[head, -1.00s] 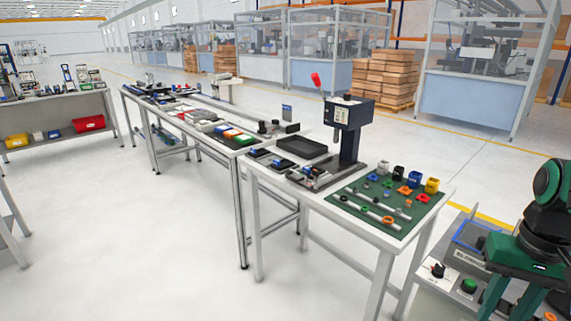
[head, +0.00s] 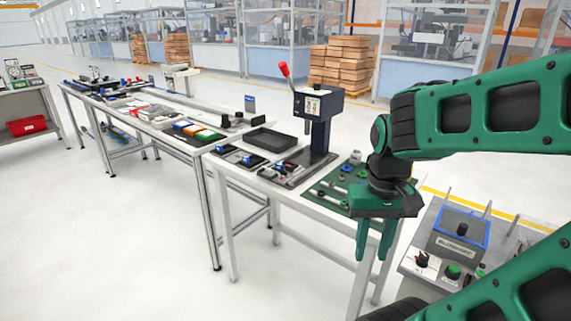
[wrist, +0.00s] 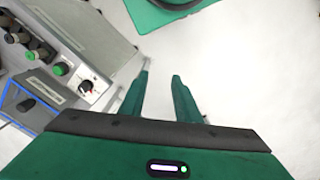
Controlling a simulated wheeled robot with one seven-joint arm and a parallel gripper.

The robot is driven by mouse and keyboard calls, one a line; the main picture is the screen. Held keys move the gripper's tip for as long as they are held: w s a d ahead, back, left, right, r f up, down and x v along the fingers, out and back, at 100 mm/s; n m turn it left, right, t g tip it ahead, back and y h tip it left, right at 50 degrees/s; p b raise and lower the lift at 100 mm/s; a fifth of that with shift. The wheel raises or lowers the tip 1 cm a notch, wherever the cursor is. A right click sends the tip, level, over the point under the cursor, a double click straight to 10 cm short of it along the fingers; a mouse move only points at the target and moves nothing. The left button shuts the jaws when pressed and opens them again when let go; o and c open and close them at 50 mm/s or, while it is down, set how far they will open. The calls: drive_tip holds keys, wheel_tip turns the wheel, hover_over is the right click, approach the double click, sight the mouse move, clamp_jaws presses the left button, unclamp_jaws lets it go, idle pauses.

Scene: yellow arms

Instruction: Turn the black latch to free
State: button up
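A small black knob (head: 461,229), which looks like the latch, stands on the blue-edged panel (head: 447,241) of a grey control box at the lower right of the head view. In the wrist view the black knob (wrist: 26,104) shows at the left edge, on the blue-edged panel (wrist: 14,100). I cannot tell which way the latch is turned. My gripper (head: 372,255) points down, left of the control box and apart from it. In the wrist view my gripper (wrist: 161,76) has its two green fingers apart, with nothing between them.
The grey control box also bears a black-and-red rotary switch (head: 421,260) and a green button (head: 453,271). A white table (head: 228,178) with a press (head: 318,115) and a green mat (head: 330,190) stands behind my gripper.

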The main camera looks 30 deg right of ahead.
drive_tip(key=w+d+r+m+h, duration=0.1)
drive_tip(key=w+d+r+m, duration=0.25)
drive_tip(key=w, duration=0.35)
drive_tip(key=w+d+r+m, duration=0.2)
drive_tip(key=w+r+m, duration=0.2)
drive_tip(key=w, duration=0.3)
drive_tip(key=w+d+r+m+h, duration=0.1)
drive_tip(key=w+d+r+m, duration=0.25)
drive_tip(key=w, duration=0.35)
drive_tip(key=m+y, duration=0.2)
drive_tip(key=m, duration=1.3)
hover_over(289, 166)
wheel_tip(289, 166, down, 3)
wheel_tip(289, 166, down, 10)
drive_tip(key=shift+w+f, duration=0.1)
